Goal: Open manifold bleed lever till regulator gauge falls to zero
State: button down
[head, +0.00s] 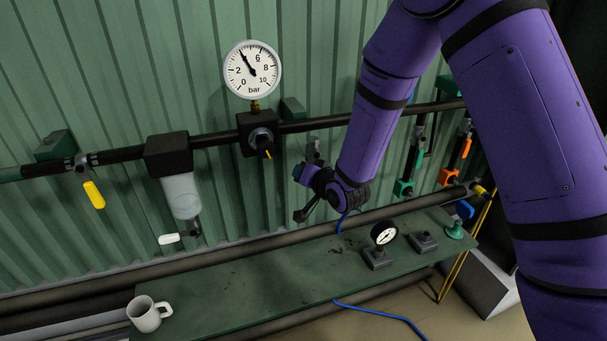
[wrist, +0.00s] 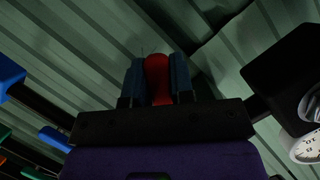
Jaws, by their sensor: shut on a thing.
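The large white gauge (head: 252,70) stands on the dark regulator (head: 258,134) on the pipe, with its needle at about 4 bar. It also shows partly at the right edge of the wrist view (wrist: 308,148). My gripper (wrist: 158,82) is shut on a red lever handle (wrist: 157,72), which sits between the two blue fingertips. This looks like the bleed lever. In the head view my gripper (head: 303,190) is right of the regulator and below the pipe, and the red handle is hidden there.
A yellow lever (head: 94,194) and a filter bowl (head: 182,195) with a white lever (head: 170,238) hang left. Orange levers (head: 466,148) hang right, behind my arm. A blue hose (head: 385,315) trails off.

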jog(key=c, duration=1)
grip_release()
jog(key=v, duration=1)
jog(key=shift+s+d+r, duration=0.1)
jog(key=shift+s+d, duration=0.1)
jog(key=shift+s, duration=0.15)
